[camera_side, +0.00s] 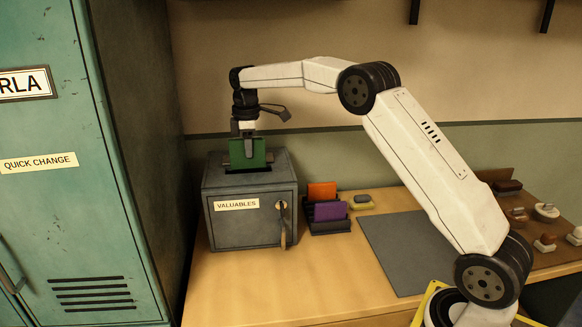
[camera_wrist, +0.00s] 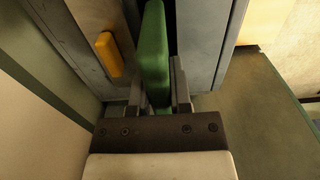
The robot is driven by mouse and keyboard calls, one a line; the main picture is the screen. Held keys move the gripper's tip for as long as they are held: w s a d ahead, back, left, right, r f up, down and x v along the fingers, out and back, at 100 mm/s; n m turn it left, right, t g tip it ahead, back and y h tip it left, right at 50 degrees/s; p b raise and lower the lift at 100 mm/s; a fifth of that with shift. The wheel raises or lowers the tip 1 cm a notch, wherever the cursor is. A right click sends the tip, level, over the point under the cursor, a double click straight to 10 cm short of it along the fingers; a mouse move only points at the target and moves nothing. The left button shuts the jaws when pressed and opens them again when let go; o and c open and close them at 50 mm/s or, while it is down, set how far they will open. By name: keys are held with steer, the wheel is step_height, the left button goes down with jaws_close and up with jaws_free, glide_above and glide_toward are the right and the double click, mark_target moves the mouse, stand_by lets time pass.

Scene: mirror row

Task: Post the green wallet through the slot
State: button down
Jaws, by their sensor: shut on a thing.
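The green wallet (camera_side: 247,154) is upright in my gripper (camera_side: 248,146), which is shut on it. It stands at the top of the grey box labelled VALUABLES (camera_side: 228,232), with its lower edge at the dark slot (camera_side: 262,168). I cannot tell whether that edge is inside the slot or just above it. In the wrist view the green wallet (camera_wrist: 153,50) shows edge-on between the fingers of my gripper (camera_wrist: 160,92), against grey surfaces.
A dark rack holds an orange wallet (camera_side: 321,191) and a purple wallet (camera_side: 330,211) right of the box. A key (camera_side: 282,222) hangs in the box's front. A grey mat (camera_side: 405,248) lies bare on the table. A teal locker (camera_side: 60,200) stands close on the left.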

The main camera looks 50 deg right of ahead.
steer(key=shift+f, duration=1.35)
jaws_free()
steer(key=shift+r, duration=3.95)
